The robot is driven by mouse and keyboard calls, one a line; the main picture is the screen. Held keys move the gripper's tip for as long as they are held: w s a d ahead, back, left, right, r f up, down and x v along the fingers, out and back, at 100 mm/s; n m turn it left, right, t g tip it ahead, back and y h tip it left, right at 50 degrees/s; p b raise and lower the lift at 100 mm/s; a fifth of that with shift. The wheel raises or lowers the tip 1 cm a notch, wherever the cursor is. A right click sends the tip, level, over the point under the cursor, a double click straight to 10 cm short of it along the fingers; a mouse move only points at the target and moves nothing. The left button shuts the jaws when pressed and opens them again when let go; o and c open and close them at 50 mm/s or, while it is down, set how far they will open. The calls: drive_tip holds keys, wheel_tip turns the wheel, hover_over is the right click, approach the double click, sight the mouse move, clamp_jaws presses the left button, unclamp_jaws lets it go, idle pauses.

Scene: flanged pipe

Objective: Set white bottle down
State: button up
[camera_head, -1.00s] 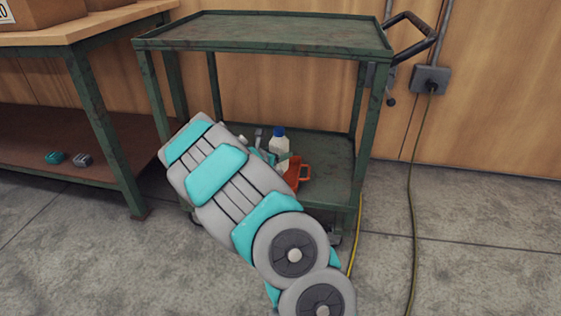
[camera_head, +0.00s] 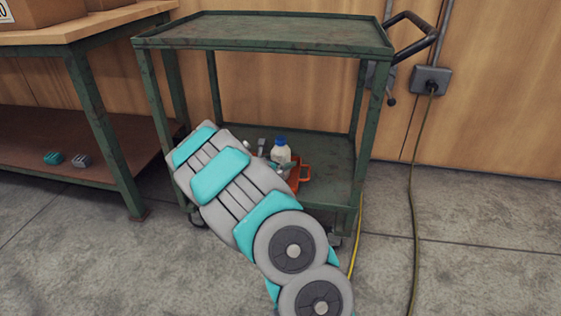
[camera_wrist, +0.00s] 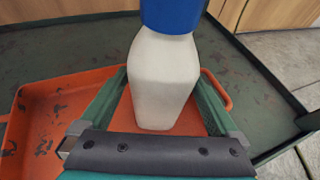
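The white bottle (camera_head: 281,155) with a blue cap is upright at the lower shelf of the green cart. In the wrist view the bottle (camera_wrist: 165,80) stands between the two fingers of my gripper (camera_wrist: 161,82), which appear to press on its sides. In the head view my gripper (camera_head: 279,164) is mostly hidden behind my arm. An orange tray (camera_wrist: 45,115) lies beneath and around the bottle's base; its handle side (camera_head: 305,174) shows in the head view. Whether the base touches the tray is unclear.
The cart's upper shelf (camera_head: 265,32) is empty and overhangs the lower shelf (camera_head: 335,172), which has bare room at right. Cart posts stand at the corners. A workbench (camera_head: 80,35) is at left. A cable (camera_head: 413,200) hangs at right.

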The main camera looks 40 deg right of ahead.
drive_tip(key=shift+r, duration=0.25)
drive_tip(key=p+v, duration=0.2)
drive_tip(key=v, duration=0.9)
drive_tip(key=s+a+r+m+g+y, duration=0.1)
drive_tip(key=s+r+m+g, duration=0.1)
drive_tip(key=s+r+m, duration=0.4)
drive_tip(key=s+a+r+m+g, duration=0.15)
drive_tip(key=s+m, duration=0.25)
drive_tip(key=s, duration=0.4)
drive_tip(key=s+r+m+g+y, duration=0.1)
drive_tip(key=s+r+m+g, duration=0.1)
drive_tip(key=s+r+m, duration=0.35)
drive_tip(key=s+a+f+m+y, duration=0.2)
drive_tip(key=s+a+y, duration=0.3)
drive_tip(key=s+a, duration=0.5)
drive_tip(key=s+a+f+m+y, duration=0.1)
drive_tip(key=s+a+m+y, duration=0.3)
drive_tip(key=s+a, duration=0.6)
drive_tip(key=a+g+y, duration=0.1)
drive_tip(key=a, duration=0.6)
drive_tip(key=shift+s+f+y, duration=0.35)
drive_tip(key=shift+y, duration=0.05)
